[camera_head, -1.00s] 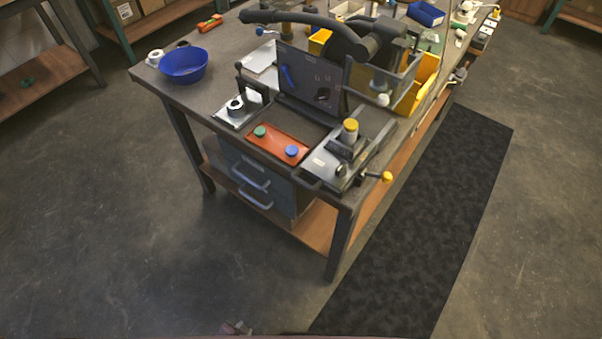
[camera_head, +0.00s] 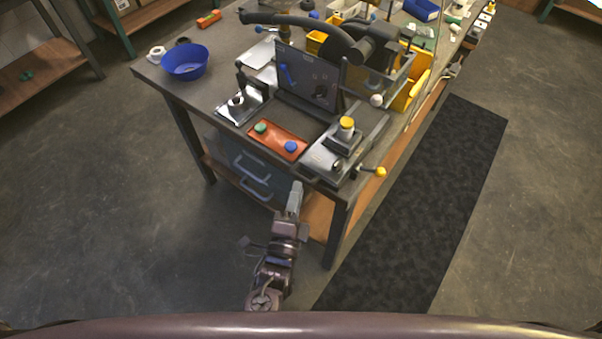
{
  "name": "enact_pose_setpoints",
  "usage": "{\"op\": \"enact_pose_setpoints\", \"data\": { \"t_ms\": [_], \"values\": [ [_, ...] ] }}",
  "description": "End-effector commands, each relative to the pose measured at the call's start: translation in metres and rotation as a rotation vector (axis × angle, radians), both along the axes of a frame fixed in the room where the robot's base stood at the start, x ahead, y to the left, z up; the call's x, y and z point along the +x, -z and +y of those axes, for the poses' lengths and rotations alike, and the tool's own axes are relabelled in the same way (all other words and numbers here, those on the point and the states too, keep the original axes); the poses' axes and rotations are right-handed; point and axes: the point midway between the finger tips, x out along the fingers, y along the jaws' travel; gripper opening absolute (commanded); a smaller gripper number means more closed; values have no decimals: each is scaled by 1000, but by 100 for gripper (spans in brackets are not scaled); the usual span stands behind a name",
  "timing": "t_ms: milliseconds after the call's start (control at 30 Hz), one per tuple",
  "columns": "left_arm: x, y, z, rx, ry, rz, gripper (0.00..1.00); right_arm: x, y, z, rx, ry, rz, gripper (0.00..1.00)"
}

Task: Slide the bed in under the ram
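A grey sliding bed (camera_head: 329,163) sits at the front right corner of the workbench, with a yellow-topped part (camera_head: 346,130) standing on it. A yellow knob (camera_head: 380,172) sticks out past the bench's right edge beside the bed. The ram is not clear to me; a dark machine (camera_head: 370,50) with a long curved arm stands behind, and a white ball knob (camera_head: 376,100) shows beneath it. My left gripper (camera_head: 295,196) is in front of the bench, below and left of the bed, apart from it. Its fingers are seen edge-on, so their opening is unclear. My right gripper is out of view.
An orange tray (camera_head: 270,137) with green and blue knobs lies left of the bed. A dark upright panel (camera_head: 306,78) stands behind it. A blue bowl (camera_head: 185,62) and yellow bins (camera_head: 408,95) are on the bench (camera_head: 205,95). The floor in front is clear.

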Motion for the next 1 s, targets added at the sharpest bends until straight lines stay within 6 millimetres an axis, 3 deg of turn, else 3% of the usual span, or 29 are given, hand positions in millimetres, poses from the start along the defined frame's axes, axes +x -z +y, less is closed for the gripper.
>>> {"op": "enact_pose_setpoints", "data": {
  "t_ms": [100,300,633,800,1000],
  "values": [
    [21,-5,-5,0,-1,0,21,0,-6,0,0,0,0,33],
    [42,-7,-10,-1,-1,2,21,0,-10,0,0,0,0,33],
    [47,-7,-11,0,0,3,21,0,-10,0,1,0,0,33],
    [47,-7,-11,0,0,4,1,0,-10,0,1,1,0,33],
    [47,-7,-11,0,0,4,0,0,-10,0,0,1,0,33]
  ]
}}
